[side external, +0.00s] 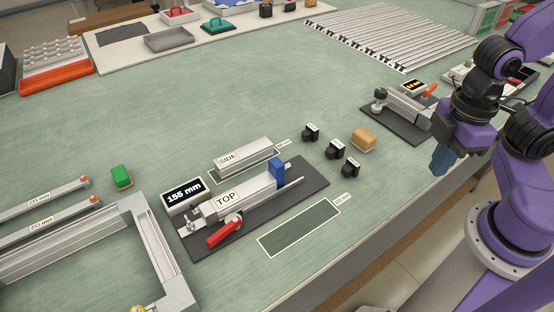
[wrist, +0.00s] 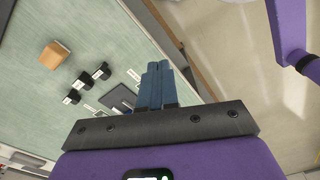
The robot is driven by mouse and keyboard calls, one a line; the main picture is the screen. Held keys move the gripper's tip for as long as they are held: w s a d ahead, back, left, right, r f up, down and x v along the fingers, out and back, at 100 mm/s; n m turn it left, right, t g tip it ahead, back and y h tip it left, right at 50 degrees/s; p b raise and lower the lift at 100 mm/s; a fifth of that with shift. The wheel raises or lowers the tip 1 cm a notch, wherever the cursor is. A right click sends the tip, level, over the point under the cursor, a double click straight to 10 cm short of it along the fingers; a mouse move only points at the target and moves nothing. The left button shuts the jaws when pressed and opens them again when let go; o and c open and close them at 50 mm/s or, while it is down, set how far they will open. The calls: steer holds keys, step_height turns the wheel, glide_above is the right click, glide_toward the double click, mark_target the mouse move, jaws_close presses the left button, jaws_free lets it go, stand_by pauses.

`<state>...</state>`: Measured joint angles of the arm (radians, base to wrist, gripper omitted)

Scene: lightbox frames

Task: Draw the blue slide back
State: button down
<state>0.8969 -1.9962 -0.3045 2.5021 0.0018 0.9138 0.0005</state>
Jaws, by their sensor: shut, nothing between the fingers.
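The blue slide (side external: 277,172) stands upright on the rail of the dark measuring fixture (side external: 307,187), toward its right end. A bar labelled TOP (side external: 245,194) lies along the fixture, its right end close to the slide; I cannot tell whether they touch. A red lever (side external: 224,233) is at the fixture's front left, and a display (side external: 185,196) behind it reads 155 mm. My gripper (side external: 440,160) hangs at the right, over the table's front edge, well away from the slide. Its blue fingers (wrist: 156,85) are together and empty in the wrist view.
A bar labelled SIDE (side external: 243,158) lies behind the fixture. Several black clamps (side external: 335,151) and a tan block (side external: 364,139) stand between fixture and gripper. A second dark fixture (side external: 400,115) is near my arm. An empty outlined dark patch (side external: 300,228) lies in front.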

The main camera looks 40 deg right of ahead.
steer(key=c, duration=1)
jaws_free()
steer(key=shift+w+a, duration=0.2)
steer(key=o, duration=0.3)
steer(key=w+a, duration=0.3)
steer(key=w, duration=0.1)
steer(key=w+a+r+n, duration=0.1)
steer(key=w+a, duration=0.2)
steer(key=w, duration=0.1)
steer(key=w+a+r+n, duration=0.1)
steer(key=w+a, duration=0.2)
steer(key=shift+w+r, duration=0.15)
steer(key=shift+w, duration=0.25)
steer(key=n, duration=0.3)
glide_above(276, 162)
step_height(276, 162, down, 18)
steer(key=shift+d+r, duration=0.1)
steer(key=shift+r, duration=0.05)
